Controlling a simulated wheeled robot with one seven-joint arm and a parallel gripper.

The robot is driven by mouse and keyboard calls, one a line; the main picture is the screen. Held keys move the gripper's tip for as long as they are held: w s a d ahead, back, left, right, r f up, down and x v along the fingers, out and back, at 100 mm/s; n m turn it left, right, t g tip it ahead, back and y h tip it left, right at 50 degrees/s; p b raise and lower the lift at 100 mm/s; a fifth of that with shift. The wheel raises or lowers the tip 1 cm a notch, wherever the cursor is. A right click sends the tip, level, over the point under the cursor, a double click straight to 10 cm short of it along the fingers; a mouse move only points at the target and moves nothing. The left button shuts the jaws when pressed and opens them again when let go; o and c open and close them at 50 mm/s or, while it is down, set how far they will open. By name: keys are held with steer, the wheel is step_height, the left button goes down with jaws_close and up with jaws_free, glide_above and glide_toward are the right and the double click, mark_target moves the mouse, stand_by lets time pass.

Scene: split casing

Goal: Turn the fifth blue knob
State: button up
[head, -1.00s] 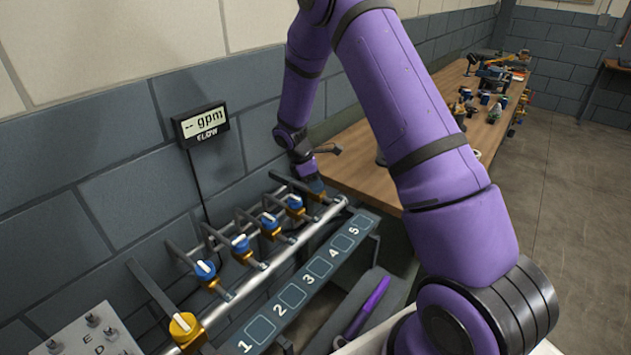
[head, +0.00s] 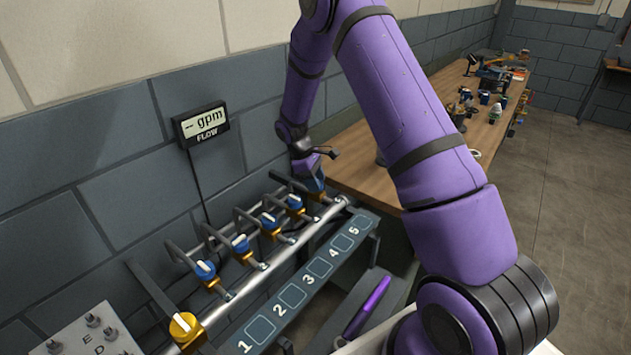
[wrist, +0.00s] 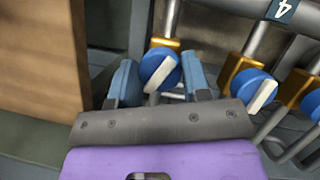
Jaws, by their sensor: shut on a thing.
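A row of blue knobs with white pointer stripes sits on brass valves along a silver pipe; the first (head: 205,269), second (head: 240,243), third (head: 269,221) and fourth (head: 294,202) show in the head view. The fifth blue knob (wrist: 160,69) shows in the wrist view, between the two blue fingers of my gripper (wrist: 161,82). The jaws are shut on it, one finger on each side. Its white stripe runs at a slant. In the head view my gripper (head: 316,184) is at the far end of the row and hides this knob.
A numbered strip (head: 305,281) marked 1 to 5 runs beside the pipe. A larger yellow knob (head: 184,326) is at the near end. A flow display (head: 201,124) on the wall reads "-- gpm". A wooden bench (head: 365,165) stands close beyond my gripper.

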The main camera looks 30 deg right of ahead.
steer(key=m+y, duration=0.1)
steer(key=m, duration=0.2)
steer(key=m+g+y, duration=0.1)
steer(key=m, duration=0.2)
steer(key=shift+w+d+m, duration=0.1)
steer(key=shift+m, duration=0.2)
steer(key=m+y, duration=0.1)
steer(key=m, duration=0.2)
steer(key=m+y, duration=0.1)
steer(key=m, duration=0.2)
steer(key=shift+d+y, duration=0.1)
steer(key=shift+y, duration=0.3)
steer(key=shift+m, duration=0.4)
steer(key=o, duration=0.9)
steer(key=v, duration=1)
steer(key=shift+d+r, duration=0.1)
steer(key=shift+r, duration=0.25)
